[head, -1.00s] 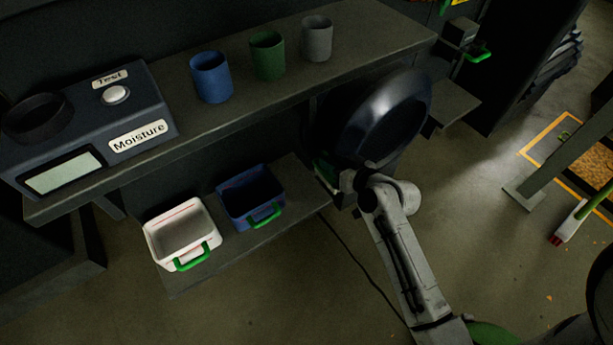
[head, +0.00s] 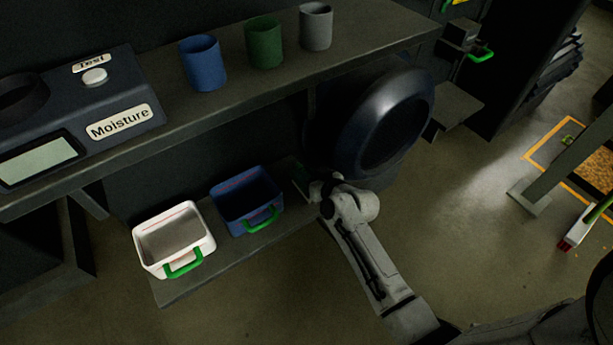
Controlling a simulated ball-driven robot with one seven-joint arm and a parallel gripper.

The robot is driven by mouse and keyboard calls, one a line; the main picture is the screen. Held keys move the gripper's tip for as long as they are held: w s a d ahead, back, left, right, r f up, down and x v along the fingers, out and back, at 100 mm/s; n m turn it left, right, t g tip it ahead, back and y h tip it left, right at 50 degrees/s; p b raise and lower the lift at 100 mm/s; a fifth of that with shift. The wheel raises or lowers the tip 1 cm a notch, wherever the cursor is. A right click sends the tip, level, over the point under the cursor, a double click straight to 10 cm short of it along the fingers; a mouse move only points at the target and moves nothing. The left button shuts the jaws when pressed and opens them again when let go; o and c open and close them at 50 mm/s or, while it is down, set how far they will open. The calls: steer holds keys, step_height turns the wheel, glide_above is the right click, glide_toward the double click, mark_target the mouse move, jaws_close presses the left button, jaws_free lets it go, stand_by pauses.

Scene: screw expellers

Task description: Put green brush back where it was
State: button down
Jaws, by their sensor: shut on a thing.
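My gripper (head: 316,190) is at the end of my arm, beside the right end of the low shelf and just left of and below the big dark round drum opening. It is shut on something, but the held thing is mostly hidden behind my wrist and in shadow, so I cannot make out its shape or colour. No green brush shows clearly in it. A brush or broom with a green handle, white head and reddish bristles (head: 573,234) is at the far right, its bristles near the floor, apart from my gripper.
The low shelf (head: 215,262) holds a white bin (head: 163,262) and a blue bin (head: 233,219) with green handles. The upper bench (head: 352,57) holds blue, green and grey cups and a moisture tester (head: 92,101). The dark drum (head: 362,122) is close above my wrist.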

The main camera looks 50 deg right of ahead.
steer(key=shift+r, duration=0.1)
steer(key=c, duration=1)
jaws_free()
